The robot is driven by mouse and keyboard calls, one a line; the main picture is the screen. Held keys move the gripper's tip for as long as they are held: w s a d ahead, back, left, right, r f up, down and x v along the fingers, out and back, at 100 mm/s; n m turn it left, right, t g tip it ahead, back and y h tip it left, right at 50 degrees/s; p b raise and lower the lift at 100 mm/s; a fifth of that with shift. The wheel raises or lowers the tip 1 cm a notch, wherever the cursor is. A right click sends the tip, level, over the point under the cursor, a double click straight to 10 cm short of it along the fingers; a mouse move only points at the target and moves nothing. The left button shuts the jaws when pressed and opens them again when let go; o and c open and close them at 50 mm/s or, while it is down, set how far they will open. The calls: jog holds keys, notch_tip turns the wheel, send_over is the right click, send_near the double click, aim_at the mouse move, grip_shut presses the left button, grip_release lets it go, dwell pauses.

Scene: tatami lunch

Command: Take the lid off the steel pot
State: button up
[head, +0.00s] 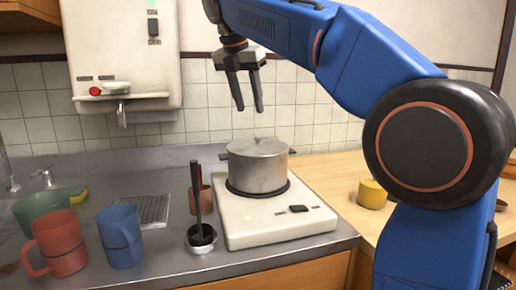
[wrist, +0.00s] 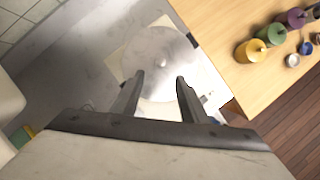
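The steel pot (head: 258,172) stands on a white hot plate (head: 275,224) on the counter. Its steel lid (head: 258,147) sits on top, with a small knob in the middle. In the wrist view the lid (wrist: 152,52) lies beyond my fingertips, its knob showing between and ahead of them. My gripper (head: 249,108) is open and empty, pointing down above the pot with a clear gap to the lid. It also shows open in the wrist view (wrist: 159,78).
A ladle rest with a dark upright handle (head: 195,200) stands left of the hot plate. A red mug (head: 60,243), blue mug (head: 121,236) and green bowl (head: 45,211) stand further left. A yellow container (head: 372,194) is on the wooden table at right.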

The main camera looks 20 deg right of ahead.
aim_at(257, 137)
jog(key=x, duration=1)
jog(key=shift+d+f, duration=0.15)
jog(key=shift+d, duration=0.05)
jog(key=shift+w, duration=0.1)
grip_shut()
